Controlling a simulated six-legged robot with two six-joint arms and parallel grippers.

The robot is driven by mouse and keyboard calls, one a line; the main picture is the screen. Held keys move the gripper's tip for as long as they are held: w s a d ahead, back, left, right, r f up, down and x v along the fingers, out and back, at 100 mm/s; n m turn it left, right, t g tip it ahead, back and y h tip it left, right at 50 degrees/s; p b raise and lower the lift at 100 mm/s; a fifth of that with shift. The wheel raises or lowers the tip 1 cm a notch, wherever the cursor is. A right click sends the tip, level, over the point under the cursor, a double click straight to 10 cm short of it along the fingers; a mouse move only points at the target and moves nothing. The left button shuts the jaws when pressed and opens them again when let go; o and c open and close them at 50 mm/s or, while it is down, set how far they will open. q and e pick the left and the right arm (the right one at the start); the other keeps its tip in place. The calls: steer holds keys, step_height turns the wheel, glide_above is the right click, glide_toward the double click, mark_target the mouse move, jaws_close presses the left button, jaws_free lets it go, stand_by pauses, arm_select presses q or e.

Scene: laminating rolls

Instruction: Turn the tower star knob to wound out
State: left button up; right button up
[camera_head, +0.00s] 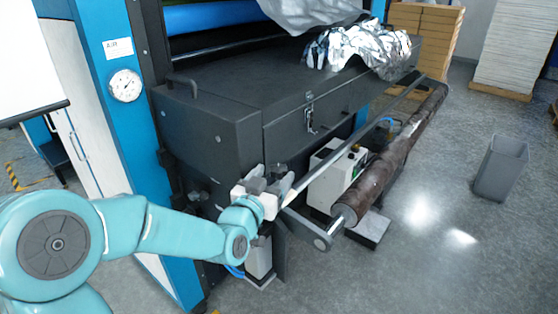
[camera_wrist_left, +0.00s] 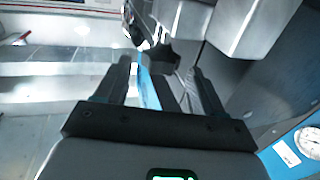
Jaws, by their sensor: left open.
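A dark star-shaped knob (camera_wrist_left: 163,56) shows in the left wrist view, just ahead of my fingers and between their tips. My left gripper (camera_wrist_left: 162,66) is open there, with one finger on each side of the knob. I cannot tell whether either finger touches it. In the head view my left gripper (camera_head: 272,183) is at the lower front of the dark machine, beside the near end of the roller bar. The knob cannot be made out in that view. My right gripper is in neither view.
The dark machine cover (camera_head: 225,125) stands close behind my left gripper. A brown roll (camera_head: 375,180) runs away to the right. A pressure gauge (camera_head: 125,85) is on the blue post. A grey bin (camera_head: 502,168) stands on open floor at the right.

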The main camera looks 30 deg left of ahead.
mark_target(275, 173)
arm_select(q)
steer(key=w, duration=0.3)
steer(key=shift+w+a+r+p, duration=0.1)
steer(key=shift+w+a+p, duration=0.05)
steer(key=shift+a+p, duration=0.25)
steer(key=shift+w, duration=0.35)
steer(key=shift+s, duration=0.1)
steer(key=c, duration=1)
steer(key=shift+o, duration=0.2)
